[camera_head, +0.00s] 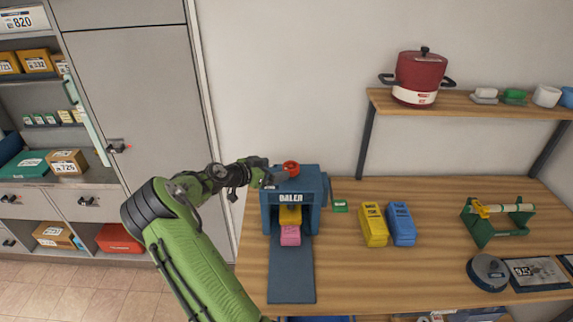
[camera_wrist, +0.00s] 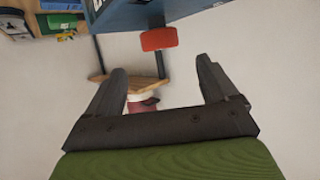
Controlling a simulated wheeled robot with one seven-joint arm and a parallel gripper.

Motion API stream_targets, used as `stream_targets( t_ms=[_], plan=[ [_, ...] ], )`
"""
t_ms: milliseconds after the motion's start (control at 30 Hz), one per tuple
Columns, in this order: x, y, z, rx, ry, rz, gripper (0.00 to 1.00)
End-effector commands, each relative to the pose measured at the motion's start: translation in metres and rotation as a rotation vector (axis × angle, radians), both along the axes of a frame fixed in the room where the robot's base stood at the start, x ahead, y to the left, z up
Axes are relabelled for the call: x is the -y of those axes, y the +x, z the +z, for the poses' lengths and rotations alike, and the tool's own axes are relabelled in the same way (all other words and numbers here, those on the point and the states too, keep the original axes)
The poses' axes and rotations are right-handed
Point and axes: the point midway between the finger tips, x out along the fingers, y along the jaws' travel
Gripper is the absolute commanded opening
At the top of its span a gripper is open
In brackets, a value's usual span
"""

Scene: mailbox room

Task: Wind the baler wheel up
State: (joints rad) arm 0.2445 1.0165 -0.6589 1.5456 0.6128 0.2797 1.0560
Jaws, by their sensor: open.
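The blue baler (camera_head: 312,180) stands on the wooden table, with its name in white on the front. Its red wheel (camera_head: 291,168) sits on top. A yellow block (camera_head: 290,215) is in the baler's opening and a pink block (camera_head: 290,236) is in front of it. My gripper (camera_head: 276,178) is at the baler's top left, close to the wheel. In the wrist view my gripper (camera_wrist: 160,66) is open and empty. The red wheel (camera_wrist: 158,38) shows just beyond the fingertips, roughly between them, with the blue baler (camera_wrist: 170,8) at the top edge. Contact is not visible.
Yellow (camera_head: 373,225) and blue (camera_head: 401,224) blocks lie right of the baler. A green stand (camera_head: 484,228) and a round grey device (camera_head: 488,272) are farther right. A shelf (camera_head: 465,104) with a red pot (camera_head: 420,75) hangs above. Grey cabinets (camera_head: 135,95) stand left.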

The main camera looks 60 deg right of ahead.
Motion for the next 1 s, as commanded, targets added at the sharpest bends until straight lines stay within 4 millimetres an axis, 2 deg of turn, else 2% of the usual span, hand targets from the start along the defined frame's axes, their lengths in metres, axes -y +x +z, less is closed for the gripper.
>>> stream_targets(
  t_ms=[200, 333, 500, 733, 1000],
  plan=[
    [0.049, -0.017, -0.018, -0.002, 0.001, -0.001, 0.86],
    [0.070, -0.023, -0.028, -0.001, 0.001, -0.001, 0.86],
    [0.082, -0.026, -0.035, 0.000, 0.003, 0.003, 0.86],
    [0.083, -0.027, -0.036, 0.001, 0.003, 0.002, 0.86],
    [0.083, -0.026, -0.036, 0.000, 0.003, 0.001, 0.45]
  ],
)
